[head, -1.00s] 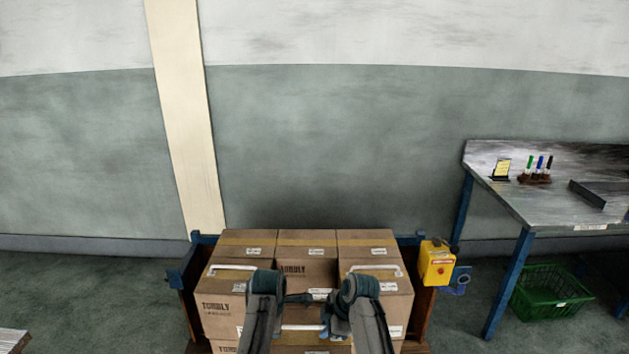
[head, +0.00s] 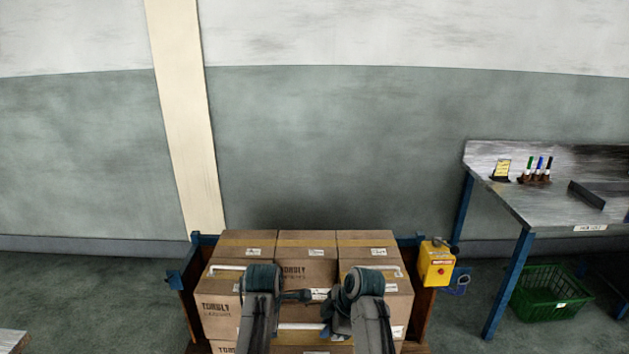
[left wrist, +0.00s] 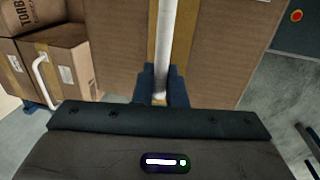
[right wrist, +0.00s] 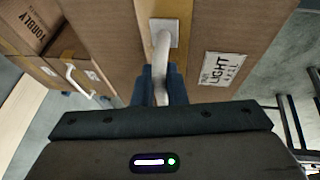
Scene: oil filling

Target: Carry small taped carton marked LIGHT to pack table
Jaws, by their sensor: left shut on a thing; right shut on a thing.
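A brown taped carton (right wrist: 250,25) fills the top of the right wrist view. Its white label (right wrist: 221,69) reads LIGHT. My right gripper (right wrist: 160,88) is shut on a white handle (right wrist: 162,45) on the taped face. In the left wrist view, my left gripper (left wrist: 160,92) is shut on a white handle bar (left wrist: 166,35) over tape on a brown carton face (left wrist: 215,45). In the head view, my arms largely hide this carton. A table (head: 545,195) with blue legs stands at the right; its edge sign is too small to read.
Several brown cartons (head: 307,240) sit stacked on a cart with blue corner posts (head: 176,281). A yellow box with a red button (head: 436,263) is at its right. A green basket (head: 548,308) lies under the table. Pens (head: 538,168) stand on the tabletop.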

